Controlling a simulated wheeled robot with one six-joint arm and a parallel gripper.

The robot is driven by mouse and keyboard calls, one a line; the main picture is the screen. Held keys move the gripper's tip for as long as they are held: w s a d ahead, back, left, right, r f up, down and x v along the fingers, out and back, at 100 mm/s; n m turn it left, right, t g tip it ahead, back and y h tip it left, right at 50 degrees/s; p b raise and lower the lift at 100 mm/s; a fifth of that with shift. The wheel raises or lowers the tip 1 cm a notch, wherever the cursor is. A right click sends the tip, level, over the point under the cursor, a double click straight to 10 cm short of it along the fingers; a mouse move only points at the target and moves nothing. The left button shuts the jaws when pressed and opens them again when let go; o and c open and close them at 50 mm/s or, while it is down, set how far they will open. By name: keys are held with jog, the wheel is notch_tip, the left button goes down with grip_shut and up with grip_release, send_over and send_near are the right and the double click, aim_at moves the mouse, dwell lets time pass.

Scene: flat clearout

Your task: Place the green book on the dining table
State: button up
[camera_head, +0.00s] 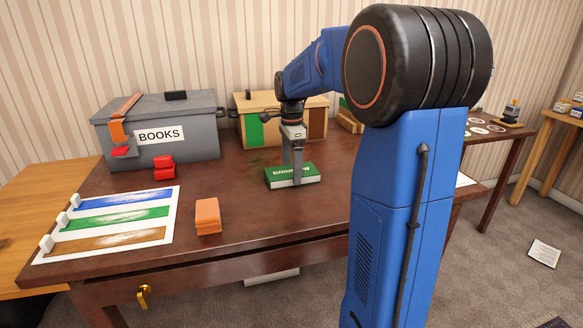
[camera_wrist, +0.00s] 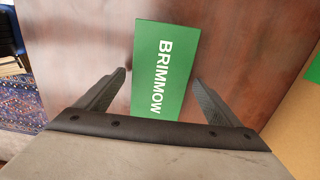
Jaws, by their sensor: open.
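My gripper (camera_head: 297,182) points down right over the book in the head view. In the wrist view my gripper (camera_wrist: 160,92) is open, with one finger on each side of the book and nothing held. I cannot tell exactly how far the fingertips are above the tabletop. Whether this table is the dining table does not show.
A grey BOOKS box (camera_head: 163,130) and a tan box (camera_head: 284,120) stand behind. Red blocks (camera_head: 164,168), an orange block (camera_head: 208,216) and a striped colour board (camera_head: 112,222) are left of the book. A smaller table (camera_head: 490,138) stands right. The tabletop around the book is mostly clear.

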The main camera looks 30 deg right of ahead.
aim_at(291, 171)
notch_tip(291, 171, up, 12)
dwell(0.5)
jog(key=s+a+f+n+t, duration=0.1)
jog(key=s+a+f+n, duration=0.1)
jog(key=s+a+n, duration=0.45)
jog(key=s+a+f+n+t, duration=0.15)
jog(key=s+a+n, duration=0.25)
jog(key=s, duration=0.5)
jog(key=s+a+f+n+t, duration=0.1)
jog(key=s+a+f+n, duration=0.1)
jog(key=s+f+n, duration=0.3)
jog(key=s+a+f+n+t, duration=0.1)
jog(key=s+a+f+n, duration=0.2)
jog(key=s+f+n, duration=0.2)
jog(key=s+f, duration=0.2)
jog(key=s, duration=0.2)
jog(key=shift+s+a+f+n, duration=0.15)
jog(key=shift+s+f+n, duration=0.1)
jog(key=shift+s+n, duration=0.1)
